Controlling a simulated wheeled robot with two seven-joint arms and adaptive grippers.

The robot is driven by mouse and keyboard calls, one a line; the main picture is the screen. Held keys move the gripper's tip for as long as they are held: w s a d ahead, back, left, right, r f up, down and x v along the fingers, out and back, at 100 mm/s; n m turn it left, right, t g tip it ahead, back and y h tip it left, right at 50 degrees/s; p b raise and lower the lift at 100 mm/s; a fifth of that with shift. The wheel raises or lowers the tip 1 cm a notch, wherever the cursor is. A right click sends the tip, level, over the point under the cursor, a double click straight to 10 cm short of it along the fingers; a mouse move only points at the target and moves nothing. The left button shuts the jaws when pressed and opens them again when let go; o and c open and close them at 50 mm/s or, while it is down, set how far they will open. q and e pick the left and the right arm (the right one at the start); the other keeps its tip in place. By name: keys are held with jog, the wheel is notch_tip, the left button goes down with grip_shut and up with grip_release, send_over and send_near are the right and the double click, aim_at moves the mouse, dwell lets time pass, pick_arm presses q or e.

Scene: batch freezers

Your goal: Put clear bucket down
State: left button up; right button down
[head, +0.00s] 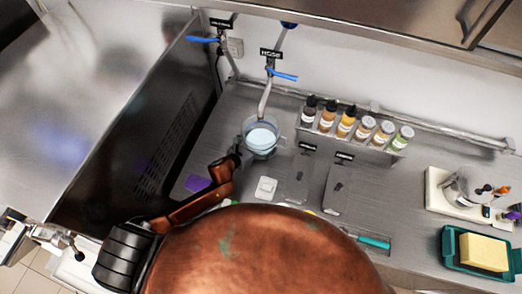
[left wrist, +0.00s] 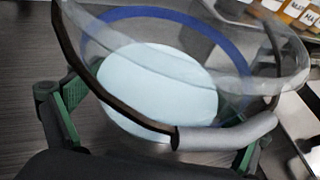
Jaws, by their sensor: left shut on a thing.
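The clear bucket (head: 275,130) is a see-through round tub holding pale, whitish-blue contents. It is upright under the hose tap, over the steel counter (head: 240,105). I cannot tell whether its base touches the counter. My left gripper (head: 238,153) is shut on the bucket at its near left side. In the left wrist view the clear bucket (left wrist: 190,62) fills the middle, with a blue ring and a grey handle grip in front. Green finger pads show on both sides of it. My right gripper is out of view.
A tap with a blue lever (head: 283,76) hangs just above the bucket. A rack of several bottles (head: 346,124) stands to the right. Two dark lids or panels (head: 298,180) and a small white block (head: 266,188) lie nearer. A teal tray (head: 450,262) with a yellow block is at lower right.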

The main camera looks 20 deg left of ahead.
pick_arm(q)
jog(key=shift+f+b, duration=1.95)
jog(key=shift+f, duration=0.25)
jog(key=shift+r, duration=0.1)
jog(key=o, duration=1.4)
jog(key=shift+f, duration=0.2)
jog(key=shift+c, duration=0.2)
